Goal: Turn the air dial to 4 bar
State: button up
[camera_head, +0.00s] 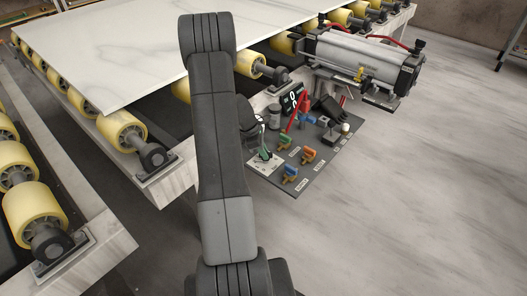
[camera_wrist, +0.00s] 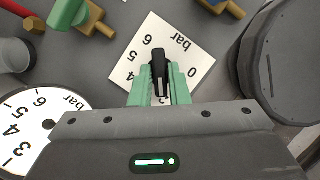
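The air dial is a black bar-shaped knob (camera_wrist: 159,66) on a white square plate (camera_wrist: 203,62) marked 4, 5, 6, bar and 0. A white line shows on the knob's near end, pointing down the wrist view; the numbers there are mostly covered by my gripper. My gripper's green fingers (camera_wrist: 161,88) stand on either side of the knob, very close; I cannot tell whether they press on it. In the head view the plate (camera_head: 263,164) and my gripper (camera_head: 264,153) sit at the panel's left corner, partly behind my arm.
A round white gauge (camera_wrist: 30,120) lies left of the plate, its needle hidden. A cylinder (camera_head: 360,58) and rollers stand behind.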

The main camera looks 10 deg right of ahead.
grip_shut()
jog(key=shift+w+m, duration=0.1)
jog(key=shift+m, duration=0.3)
jog(key=m+g+p, duration=0.1)
jog(key=m, duration=0.1)
jog(key=shift+w+m+y, duration=0.1)
jog(key=shift+m+y, duration=0.2)
jog(key=shift+m, duration=0.1)
jog(key=m, duration=0.2)
jog(key=m+g+y+p, duration=0.1)
jog(key=m, duration=0.1)
jog(key=shift+w+d+m+g, duration=0.1)
jog(key=shift+d+m+g, duration=0.05)
jog(key=shift+m+g, duration=0.15)
jog(key=m+y, duration=0.1)
jog(key=m, duration=0.2)
jog(key=shift+d+g, duration=0.15)
jog(key=shift+g, duration=0.15)
jog(key=shift+d+m+y, duration=0.1)
jog(key=shift+m+y, duration=0.8)
jog(key=shift+m, duration=1.3)
